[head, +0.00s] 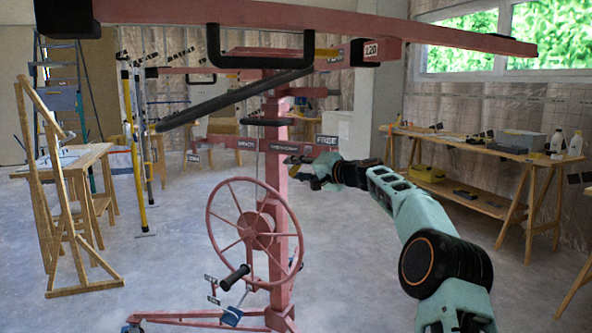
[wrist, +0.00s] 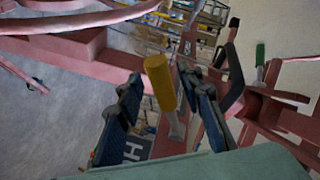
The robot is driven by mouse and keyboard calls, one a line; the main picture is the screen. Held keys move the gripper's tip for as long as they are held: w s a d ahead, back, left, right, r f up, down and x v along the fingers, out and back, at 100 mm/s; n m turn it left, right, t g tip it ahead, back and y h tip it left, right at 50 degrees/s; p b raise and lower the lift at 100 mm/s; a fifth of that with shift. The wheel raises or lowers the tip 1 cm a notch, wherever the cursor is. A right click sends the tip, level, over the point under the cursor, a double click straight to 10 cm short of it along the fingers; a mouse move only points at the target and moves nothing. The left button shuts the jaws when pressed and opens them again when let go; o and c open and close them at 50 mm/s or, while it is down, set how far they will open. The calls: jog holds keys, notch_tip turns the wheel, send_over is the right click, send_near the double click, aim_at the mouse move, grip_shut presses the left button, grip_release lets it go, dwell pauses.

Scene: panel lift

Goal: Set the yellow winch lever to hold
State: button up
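The yellow winch lever (wrist: 160,82) shows in the wrist view as a yellow grip on a grey metal shaft. It stands between the two fingers of my gripper (wrist: 161,79), which are apart with a gap on each side of it. In the head view my gripper (head: 298,170) is at the red lift mast, above and right of the winch wheel (head: 255,232). The lever is mostly hidden or too small there. A dark plate with a white letter H (wrist: 133,150) is partly visible behind the left finger. The lever's setting cannot be told.
The red panel lift (head: 280,240) stands in front of me, with long top beams across the upper view. A green-handled part (wrist: 260,54) is at the right of the wrist view. A workbench (head: 480,150) is at the right. Open concrete floor lies around the base.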

jog(key=v, duration=1.2)
dwell(0.6)
